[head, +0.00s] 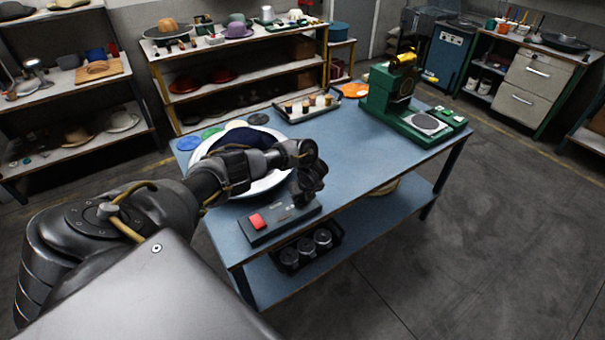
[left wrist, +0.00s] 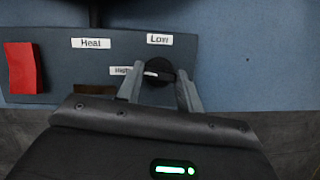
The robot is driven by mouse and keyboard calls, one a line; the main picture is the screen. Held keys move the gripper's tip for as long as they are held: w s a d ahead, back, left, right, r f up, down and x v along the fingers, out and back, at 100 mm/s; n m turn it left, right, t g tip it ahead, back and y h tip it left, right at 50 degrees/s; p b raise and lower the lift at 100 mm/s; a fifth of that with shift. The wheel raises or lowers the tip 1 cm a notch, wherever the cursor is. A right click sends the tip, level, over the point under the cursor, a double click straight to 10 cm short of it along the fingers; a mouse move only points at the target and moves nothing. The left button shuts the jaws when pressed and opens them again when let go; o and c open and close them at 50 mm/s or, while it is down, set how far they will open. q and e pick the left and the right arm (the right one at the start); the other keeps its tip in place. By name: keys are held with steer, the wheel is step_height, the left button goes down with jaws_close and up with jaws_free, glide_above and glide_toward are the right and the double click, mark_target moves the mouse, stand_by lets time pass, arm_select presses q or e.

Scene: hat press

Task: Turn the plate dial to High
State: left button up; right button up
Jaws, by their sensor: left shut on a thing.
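The control box (head: 280,219) is a dark grey panel on the near edge of the blue table. In the left wrist view it carries the labels "Heat" (left wrist: 91,43), "Low" (left wrist: 159,39) and "High" (left wrist: 121,71). The black plate dial (left wrist: 160,72) sits below "Low" and right of "High". Its white pointer mark is on the left side, toward "High". My left gripper (head: 311,190) is over the right end of the box. In the left wrist view its fingers (left wrist: 158,86) are shut on the dial, one each side. The dial is hidden in the head view. My right gripper is not in view.
A red switch (head: 257,221) is at the box's left end. Behind my arm lies a large white dish (head: 268,184) with a dark blue thing in it. A green press (head: 408,108) stands at the table's far right. The table's middle (head: 350,155) is clear.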

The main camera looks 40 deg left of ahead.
arm_select(q)
steer(key=shift+w+r+n+g, duration=0.1)
steer(key=shift+n+g, duration=0.2)
steer(key=shift+n, duration=0.6)
steer(key=shift+a+p, duration=0.1)
steer(key=shift+p, duration=0.2)
steer(key=o, duration=1)
steer(key=p+v, duration=0.3)
steer(key=v, duration=0.7)
steer(key=shift+d+r, duration=0.3)
